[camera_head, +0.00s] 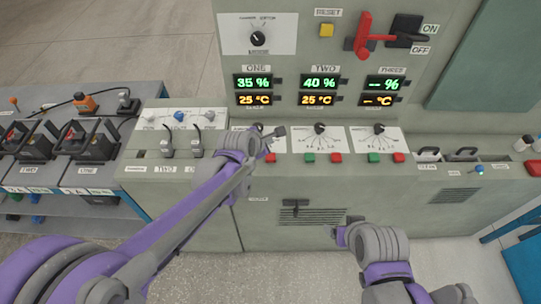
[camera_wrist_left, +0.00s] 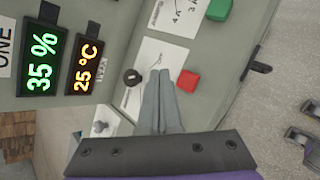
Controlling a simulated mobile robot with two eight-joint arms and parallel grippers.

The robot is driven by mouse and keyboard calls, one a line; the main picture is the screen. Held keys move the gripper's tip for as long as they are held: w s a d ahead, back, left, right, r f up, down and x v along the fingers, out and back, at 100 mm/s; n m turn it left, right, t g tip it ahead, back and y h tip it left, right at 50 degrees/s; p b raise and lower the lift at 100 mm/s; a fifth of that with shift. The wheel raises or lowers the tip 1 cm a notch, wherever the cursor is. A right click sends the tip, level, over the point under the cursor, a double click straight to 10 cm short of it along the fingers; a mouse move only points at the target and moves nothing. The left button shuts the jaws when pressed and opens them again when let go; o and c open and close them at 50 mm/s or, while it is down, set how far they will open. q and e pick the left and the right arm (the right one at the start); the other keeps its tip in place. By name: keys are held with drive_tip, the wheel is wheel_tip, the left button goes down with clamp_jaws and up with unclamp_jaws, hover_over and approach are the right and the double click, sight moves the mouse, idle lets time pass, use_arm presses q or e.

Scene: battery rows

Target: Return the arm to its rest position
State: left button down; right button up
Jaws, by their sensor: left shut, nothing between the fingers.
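My left arm reaches across from the left in the head view. Its purple and grey gripper (camera_head: 277,132) is over the console (camera_head: 330,192), in front of column ONE. In the left wrist view the gripper's two fingers (camera_wrist_left: 163,85) are together and empty, beside a red button (camera_wrist_left: 188,81) and a black knob (camera_wrist_left: 132,77). I cannot tell whether they touch the panel. My right gripper (camera_head: 334,232) is low in front of the console, near a vent grille; its finger opening is not clear.
Displays read 35 % for ONE (camera_head: 254,81) and 40 % for TWO (camera_head: 320,82); THREE (camera_head: 384,83) shows dashes. A red lever (camera_head: 363,37) stands at upper right. A battery bench (camera_head: 75,178) is at the left. Grey floor (camera_head: 280,270) lies in front of the console.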

idle(0.3)
use_arm(q)
drive_tip(key=s+a+m+g+y, duration=0.1)
drive_tip(key=s+a+m, duration=0.4)
drive_tip(key=s+m, duration=0.2)
drive_tip(key=s+a+m+g+y, duration=0.1)
drive_tip(key=s+a+m, duration=0.5)
drive_tip(key=s, duration=0.5)
drive_tip(key=s+a+f+m+y, duration=0.1)
drive_tip(key=s+a+m, duration=0.5)
drive_tip(key=s+m, duration=0.3)
drive_tip(key=shift+g+y, duration=0.4)
drive_tip(key=shift+f, duration=0.1)
